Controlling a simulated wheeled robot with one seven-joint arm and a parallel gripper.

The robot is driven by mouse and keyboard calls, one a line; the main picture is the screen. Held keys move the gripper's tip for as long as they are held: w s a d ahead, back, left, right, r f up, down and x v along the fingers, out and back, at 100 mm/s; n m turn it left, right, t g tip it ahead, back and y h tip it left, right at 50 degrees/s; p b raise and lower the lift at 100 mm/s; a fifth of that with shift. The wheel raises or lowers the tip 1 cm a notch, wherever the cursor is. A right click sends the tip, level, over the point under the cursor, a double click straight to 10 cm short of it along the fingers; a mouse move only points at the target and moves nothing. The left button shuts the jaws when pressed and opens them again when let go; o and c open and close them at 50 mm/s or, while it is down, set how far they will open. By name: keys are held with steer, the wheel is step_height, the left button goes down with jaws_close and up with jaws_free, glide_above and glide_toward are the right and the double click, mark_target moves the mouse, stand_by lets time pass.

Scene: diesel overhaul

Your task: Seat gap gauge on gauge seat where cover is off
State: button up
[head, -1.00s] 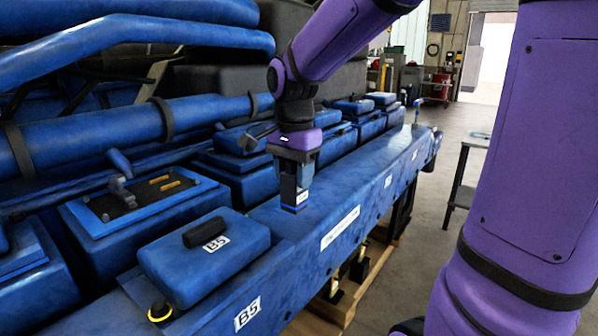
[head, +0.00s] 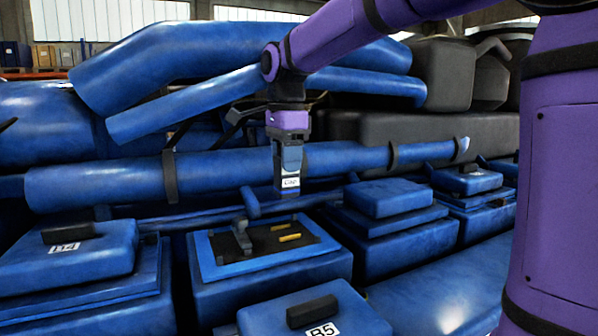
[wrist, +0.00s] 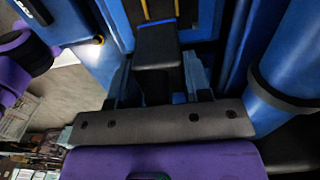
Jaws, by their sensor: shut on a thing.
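My gripper (head: 289,163) is shut on the gap gauge (head: 289,186), a dark upright block with a white label. It holds the gauge over the far edge of the open box, apart from it as far as I can tell. The gauge shows in the wrist view as a dark block (wrist: 157,45) between the fingers. The open box (head: 206,258) has its cover off; a dark top with two yellow bars (head: 289,238) and a grey bracket (head: 241,236) shows. I cannot tell which part is the gauge seat.
The removed blue cover marked B5 (head: 350,313) lies in front of the open box. A covered box (head: 70,262) stands on the left, another (head: 388,200) on the right. A long blue pipe (head: 225,172) runs behind. Bare blue ledge (head: 450,295) lies at front right.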

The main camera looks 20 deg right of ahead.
mark_target(285, 198)
steer(key=shift+w+a+f, duration=0.1)
steer(key=shift+w+a, duration=0.05)
steer(key=shift+a, duration=0.05)
steer(key=shift+f, duration=4.1)
steer(key=shift+f, duration=0.1)
steer(key=o, duration=1.2)
